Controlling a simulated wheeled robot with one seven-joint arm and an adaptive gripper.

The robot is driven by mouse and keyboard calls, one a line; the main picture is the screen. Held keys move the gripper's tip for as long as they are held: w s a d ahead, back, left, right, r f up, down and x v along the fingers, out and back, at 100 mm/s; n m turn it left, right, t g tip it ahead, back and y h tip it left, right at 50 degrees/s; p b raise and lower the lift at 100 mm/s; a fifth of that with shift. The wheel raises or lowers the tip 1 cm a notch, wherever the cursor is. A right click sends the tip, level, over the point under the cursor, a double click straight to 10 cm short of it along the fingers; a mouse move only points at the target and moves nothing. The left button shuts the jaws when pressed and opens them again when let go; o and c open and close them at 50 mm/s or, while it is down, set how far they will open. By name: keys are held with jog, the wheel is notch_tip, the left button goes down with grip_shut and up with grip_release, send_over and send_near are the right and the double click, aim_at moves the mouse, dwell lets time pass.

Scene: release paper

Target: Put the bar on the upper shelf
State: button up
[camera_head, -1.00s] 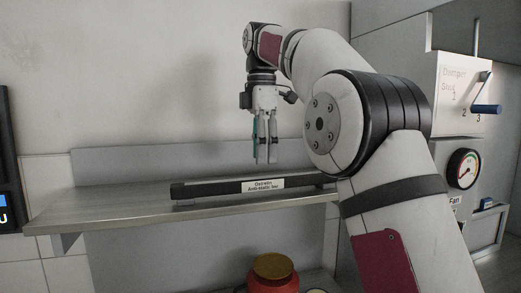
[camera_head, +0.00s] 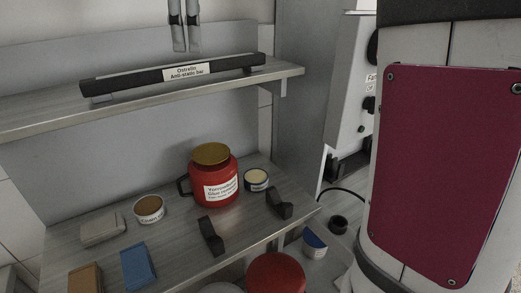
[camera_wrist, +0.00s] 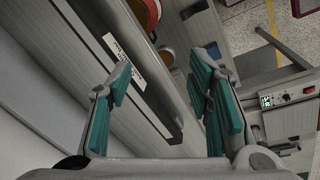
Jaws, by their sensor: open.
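The bar (camera_head: 130,81) is long and black with a white label reading "Ostrelin Anti-static bar". It lies lengthwise on the upper shelf (camera_head: 60,122). My gripper (camera_head: 186,48) is above the bar, pointing down; only its fingers show at the top of the head view. The fingers look empty and apart from the bar. In the wrist view my gripper (camera_wrist: 166,62) is open with green pads, and the bar (camera_wrist: 165,122) with its label is seen beyond and between the fingers.
The lower shelf (camera_head: 185,262) holds a red jar (camera_head: 222,192) with a gold lid, small round tins, blocks and two black holders (camera_head: 211,236). A grey cabinet stands right of the shelves. My arm fills the right side of the head view.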

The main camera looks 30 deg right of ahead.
jog(key=s+f+m+t, duration=0.3)
jog(key=s+f+m, duration=0.8)
jog(key=s+f, duration=0.7)
jog(key=s, duration=0.3)
jog(key=shift+d+f+m+t, duration=0.25)
jog(key=shift+m+t, duration=0.05)
jog(key=shift+m, duration=0.1)
jog(key=shift+s, duration=0.1)
